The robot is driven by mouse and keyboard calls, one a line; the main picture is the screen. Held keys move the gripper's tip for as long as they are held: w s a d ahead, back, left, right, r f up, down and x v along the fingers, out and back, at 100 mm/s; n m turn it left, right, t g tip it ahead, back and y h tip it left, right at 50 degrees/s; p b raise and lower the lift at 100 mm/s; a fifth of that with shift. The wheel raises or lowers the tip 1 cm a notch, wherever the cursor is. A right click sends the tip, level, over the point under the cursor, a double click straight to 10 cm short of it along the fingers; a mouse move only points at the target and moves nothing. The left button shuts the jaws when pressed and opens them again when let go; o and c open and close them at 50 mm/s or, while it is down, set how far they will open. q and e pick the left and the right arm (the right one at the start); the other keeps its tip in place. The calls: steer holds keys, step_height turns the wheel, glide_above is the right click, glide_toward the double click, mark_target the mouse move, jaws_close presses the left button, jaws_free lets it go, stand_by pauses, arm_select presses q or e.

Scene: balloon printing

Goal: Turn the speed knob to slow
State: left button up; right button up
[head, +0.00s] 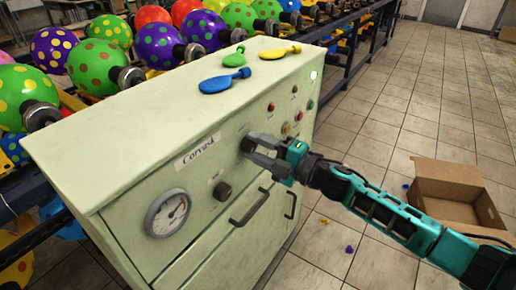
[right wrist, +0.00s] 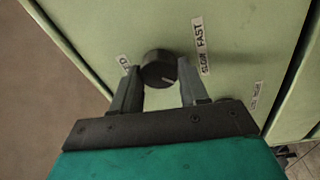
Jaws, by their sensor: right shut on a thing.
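The speed knob (right wrist: 158,66) is a round black knob on the front panel of the pale green machine (head: 110,140). A "SLOW FAST" label (right wrist: 201,46) is beside it in the right wrist view. My right gripper (head: 254,152) reaches the panel from the right, and its fingers (right wrist: 160,88) are on either side of the knob, shut on it. A faint light mark shows on the knob's face, but the setting is hard to read. In the head view the gripper mostly hides this knob. My left gripper is not in view.
Another black knob (head: 222,191), a gauge (head: 168,213) and dark handles (head: 250,207) are on the machine's front. Blue (head: 225,81), green (head: 235,57) and yellow (head: 281,52) flat balloons lie on top. An open cardboard box (head: 447,187) stands on the floor at right.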

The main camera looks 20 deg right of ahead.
stand_by(0.5)
steer(key=o, duration=1.1)
steer(key=shift+c, duration=0.2)
steer(key=shift+s, duration=0.1)
steer(key=r+b+v, duration=0.1)
steer(key=v, duration=1.1)
steer(key=shift+s+d+f, duration=0.25)
steer(key=shift+d+f, duration=0.05)
steer(key=shift+f, duration=0.2)
